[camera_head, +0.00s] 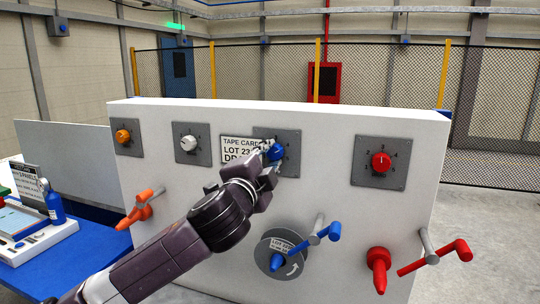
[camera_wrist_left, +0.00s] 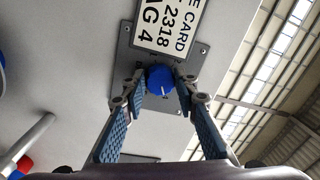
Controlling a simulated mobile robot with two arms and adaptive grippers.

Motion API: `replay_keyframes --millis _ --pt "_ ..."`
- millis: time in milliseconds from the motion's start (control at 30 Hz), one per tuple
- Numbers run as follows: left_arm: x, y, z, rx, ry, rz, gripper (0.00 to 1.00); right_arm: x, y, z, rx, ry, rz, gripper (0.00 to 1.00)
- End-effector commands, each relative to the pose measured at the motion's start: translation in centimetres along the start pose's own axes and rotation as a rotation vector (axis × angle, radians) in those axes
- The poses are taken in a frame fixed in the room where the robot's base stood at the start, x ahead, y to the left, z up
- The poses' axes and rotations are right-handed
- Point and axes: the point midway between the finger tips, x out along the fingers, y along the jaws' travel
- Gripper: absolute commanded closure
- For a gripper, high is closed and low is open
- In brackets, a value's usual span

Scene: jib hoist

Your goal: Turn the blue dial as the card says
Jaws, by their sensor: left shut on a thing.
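The blue dial (camera_head: 276,153) sits on a grey square plate (camera_head: 289,136) on the white panel. My left gripper (camera_head: 268,152) reaches up to it from the lower left and covers part of it. In the left wrist view the blue dial (camera_wrist_left: 158,79) lies between the two fingertips of my left gripper (camera_wrist_left: 160,83), which is shut on it. A white mark shows on the dial; most plate numbers are hidden. The white card (camera_head: 237,149) beside the plate is partly covered; in the left wrist view the card (camera_wrist_left: 168,24) shows "CARD", "2318" and "AG 4". My right gripper is not in view.
Orange (camera_head: 123,136), white (camera_head: 188,143) and red (camera_head: 381,161) dials sit on the same panel (camera_head: 330,215). Below stick out orange, blue (camera_head: 325,233) and red (camera_head: 434,257) cranks. A blue table (camera_head: 95,258) stands at the left. Floor shows clear at the right.

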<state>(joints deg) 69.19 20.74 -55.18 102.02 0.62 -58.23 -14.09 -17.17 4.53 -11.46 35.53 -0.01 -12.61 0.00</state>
Motion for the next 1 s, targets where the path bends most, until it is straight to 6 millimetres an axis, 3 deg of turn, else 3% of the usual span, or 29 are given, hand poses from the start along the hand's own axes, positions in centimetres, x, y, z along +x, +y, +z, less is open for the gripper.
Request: replay_keyframes --millis 367,400,533,867,1000 --pt "0.0 0.1 0.0 0.004 0.001 0.002 0.97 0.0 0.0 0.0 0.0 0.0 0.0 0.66" --pt "0.0 0.1 0.0 0.004 0.0 0.002 0.7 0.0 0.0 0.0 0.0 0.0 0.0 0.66" --pt "0.0 0.1 0.0 0.004 0.0 0.002 0.56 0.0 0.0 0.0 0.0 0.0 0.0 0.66" --pt "-0.1 0.1 0.0 0.003 0.001 0.001 0.55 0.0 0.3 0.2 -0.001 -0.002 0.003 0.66" --pt "-1.2 0.1 0.0 0.003 0.0 0.001 0.55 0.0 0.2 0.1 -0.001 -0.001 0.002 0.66"
